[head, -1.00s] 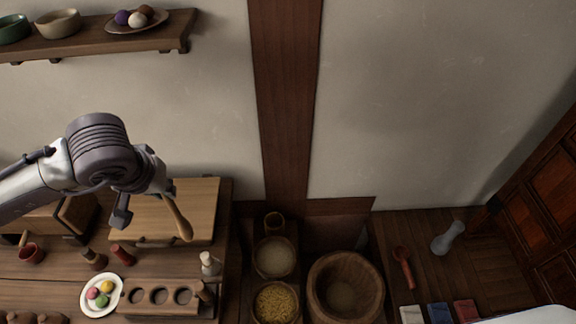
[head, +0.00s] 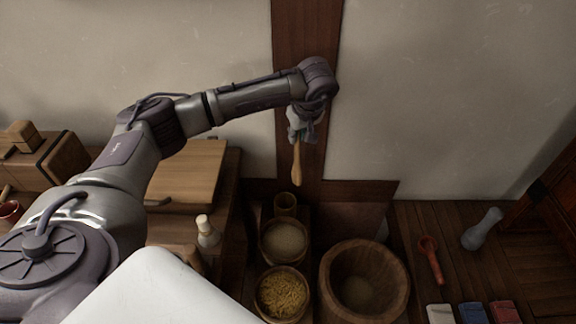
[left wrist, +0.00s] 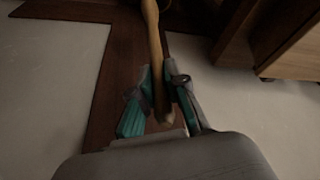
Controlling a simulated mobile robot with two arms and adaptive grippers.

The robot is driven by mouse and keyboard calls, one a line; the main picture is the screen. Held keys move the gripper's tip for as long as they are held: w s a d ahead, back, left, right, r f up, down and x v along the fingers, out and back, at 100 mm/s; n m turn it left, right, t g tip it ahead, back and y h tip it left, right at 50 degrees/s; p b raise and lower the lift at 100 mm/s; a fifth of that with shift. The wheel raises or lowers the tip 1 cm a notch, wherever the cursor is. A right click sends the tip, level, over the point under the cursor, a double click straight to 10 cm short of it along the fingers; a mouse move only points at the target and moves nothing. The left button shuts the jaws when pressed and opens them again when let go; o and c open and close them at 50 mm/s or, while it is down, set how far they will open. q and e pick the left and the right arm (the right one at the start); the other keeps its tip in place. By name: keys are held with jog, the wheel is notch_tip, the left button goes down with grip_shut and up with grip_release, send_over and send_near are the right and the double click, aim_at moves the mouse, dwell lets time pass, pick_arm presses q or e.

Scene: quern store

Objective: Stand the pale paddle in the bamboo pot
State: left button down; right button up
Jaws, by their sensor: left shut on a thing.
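My left gripper (head: 299,132) is shut on the pale paddle (head: 296,168), which hangs down from it, close to upright, with its lower end free. In the left wrist view the paddle (left wrist: 156,50) runs between the two teal-padded fingers (left wrist: 160,98), its near end just past them. The bamboo pot (head: 285,204) is a small round pot at the back of the low wooden stand. In the head view the paddle's lower end shows a little above the pot in the picture, apart from it. My right gripper is not in view.
A bowl of pale grain (head: 285,241) and a bowl of yellow grain (head: 283,291) stand in front of the pot. A large wooden mortar (head: 365,283) is to their right. A white-capped bottle (head: 207,232) stands on the left counter. The wall is behind.

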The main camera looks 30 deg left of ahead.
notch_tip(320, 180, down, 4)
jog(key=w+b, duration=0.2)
jog(key=b, duration=0.1)
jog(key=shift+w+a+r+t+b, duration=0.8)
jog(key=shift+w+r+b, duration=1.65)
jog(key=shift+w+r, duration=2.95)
pick_arm(q)
jog(key=a+f+n+b, duration=0.1)
jog(key=a+f+b, duration=0.1)
jog(key=f, duration=0.8)
jog(key=w+a+f+n+g+b, duration=0.1)
jog(key=a+f+n+b, duration=0.1)
jog(key=f, duration=0.8)
jog(key=shift+w+a+f+y, duration=0.2)
jog(key=shift+a+f+y, duration=0.1)
jog(key=shift+a+y, duration=0.15)
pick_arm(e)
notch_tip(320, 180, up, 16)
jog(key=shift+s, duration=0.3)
